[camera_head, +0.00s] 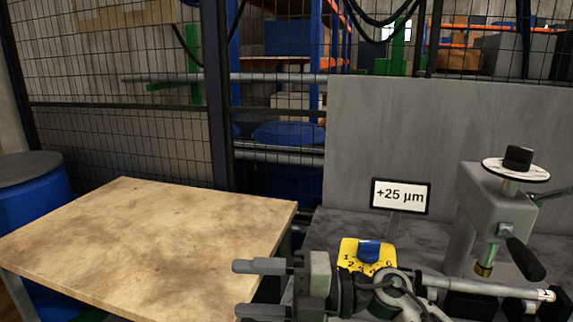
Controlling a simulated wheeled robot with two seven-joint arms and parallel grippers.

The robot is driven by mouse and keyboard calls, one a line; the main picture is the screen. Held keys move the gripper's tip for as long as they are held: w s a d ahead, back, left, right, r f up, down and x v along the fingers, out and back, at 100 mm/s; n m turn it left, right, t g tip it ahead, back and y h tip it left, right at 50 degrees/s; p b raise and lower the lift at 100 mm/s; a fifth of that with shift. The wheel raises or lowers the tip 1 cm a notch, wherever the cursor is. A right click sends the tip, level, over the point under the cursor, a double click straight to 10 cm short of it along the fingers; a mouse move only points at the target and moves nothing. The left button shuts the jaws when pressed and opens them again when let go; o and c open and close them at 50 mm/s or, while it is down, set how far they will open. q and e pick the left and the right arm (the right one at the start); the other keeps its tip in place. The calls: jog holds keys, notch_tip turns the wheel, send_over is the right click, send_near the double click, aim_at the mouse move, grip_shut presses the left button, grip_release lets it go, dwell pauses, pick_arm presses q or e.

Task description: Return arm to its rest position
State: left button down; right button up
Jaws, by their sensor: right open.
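My right gripper (241,290) is at the bottom centre, with its two grey fingers pointing left. The fingers are spread apart with nothing between them. They are in front of the right edge of the wooden table in the picture; I cannot tell the height gap. The wrist behind the fingers hides part of the machine. My left gripper is not in view.
A bare wooden table (140,240) fills the left. A blue drum (35,195) and mesh fence stand behind.

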jog(key=d+f+m+t+h, duration=0.45)
jog(key=m+t, duration=0.35)
jog(key=m, duration=0.4)
jog(key=d+f+m+t+h, duration=0.3)
jog(key=d+f+m+t, duration=0.3)
jog(key=m+t, duration=0.45)
jog(key=s+d+f+m+g+h, duration=0.4)
jog(key=s+f, duration=0.3)
jog(key=f, duration=0.2)
jog(key=s+d+f+m+g+h, duration=0.3)
jog(key=s+d+f+m+g, duration=0.1)
jog(key=f, duration=0.5)
jog(key=s+m+g, duration=0.1)
jog(key=s+m, duration=0.1)
jog(key=s, duration=0.1)
jog(key=shift+d+f+h, duration=0.3)
jog(key=shift+f+h, duration=0.05)
jog(key=shift+f, duration=0.05)
jog(key=shift+w, duration=0.1)
